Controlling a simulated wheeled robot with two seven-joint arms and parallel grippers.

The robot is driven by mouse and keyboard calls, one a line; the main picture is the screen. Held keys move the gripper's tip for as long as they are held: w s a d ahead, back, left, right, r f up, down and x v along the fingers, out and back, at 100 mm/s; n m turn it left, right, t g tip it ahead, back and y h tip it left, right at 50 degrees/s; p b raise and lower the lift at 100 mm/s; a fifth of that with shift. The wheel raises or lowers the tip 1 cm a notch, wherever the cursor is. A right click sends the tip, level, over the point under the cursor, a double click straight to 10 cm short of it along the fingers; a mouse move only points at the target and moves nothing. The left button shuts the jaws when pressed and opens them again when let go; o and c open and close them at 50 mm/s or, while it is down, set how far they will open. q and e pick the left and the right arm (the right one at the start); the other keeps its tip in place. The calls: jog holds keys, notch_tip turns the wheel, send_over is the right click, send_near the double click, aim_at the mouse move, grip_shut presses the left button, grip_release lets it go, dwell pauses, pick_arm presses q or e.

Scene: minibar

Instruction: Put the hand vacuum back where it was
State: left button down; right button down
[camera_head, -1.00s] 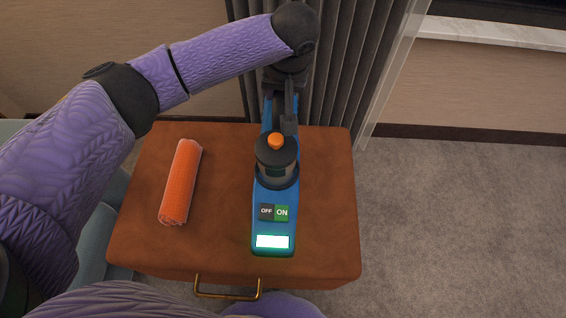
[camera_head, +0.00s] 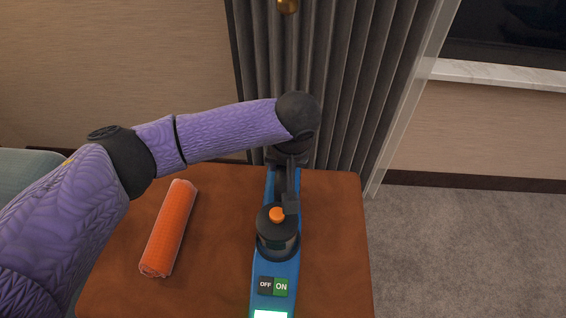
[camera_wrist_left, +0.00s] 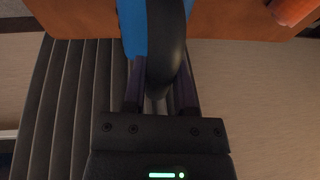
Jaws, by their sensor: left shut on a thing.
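The hand vacuum (camera_head: 281,263) is blue with a dark round canister, an orange button, OFF and ON labels and a lit green-white panel. In the head view it is over the brown cabinet top; whether it touches the surface I cannot tell. My left gripper (camera_head: 286,188) is shut on its far end, and in the left wrist view the jaws (camera_wrist_left: 162,95) close around the dark handle beside the blue body. The vacuum's near end is cut off by the bottom of the head view. My right gripper is not in view.
An orange roll (camera_head: 169,228) lies on the cabinet top (camera_head: 222,235), left of the vacuum. A grey pleated curtain (camera_head: 340,100) hangs behind the cabinet. A marble ledge (camera_head: 500,77) is at the upper right. Grey carpet (camera_head: 460,250) on the right is clear.

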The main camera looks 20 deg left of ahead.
pick_arm(q)
jog(key=shift+c, duration=2)
grip_release()
jog(key=shift+r, duration=0.3)
jog(key=p+v, duration=0.2)
jog(key=v, duration=0.1)
jog(key=shift+p, duration=0.4)
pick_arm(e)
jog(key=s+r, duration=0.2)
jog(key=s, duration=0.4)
pick_arm(q)
jog(key=p+v, duration=0.7)
jog(key=v, duration=0.1)
jog(key=shift+s+d+r, duration=0.15)
jog(key=shift+s+r, duration=0.05)
jog(key=shift+r, duration=0.05)
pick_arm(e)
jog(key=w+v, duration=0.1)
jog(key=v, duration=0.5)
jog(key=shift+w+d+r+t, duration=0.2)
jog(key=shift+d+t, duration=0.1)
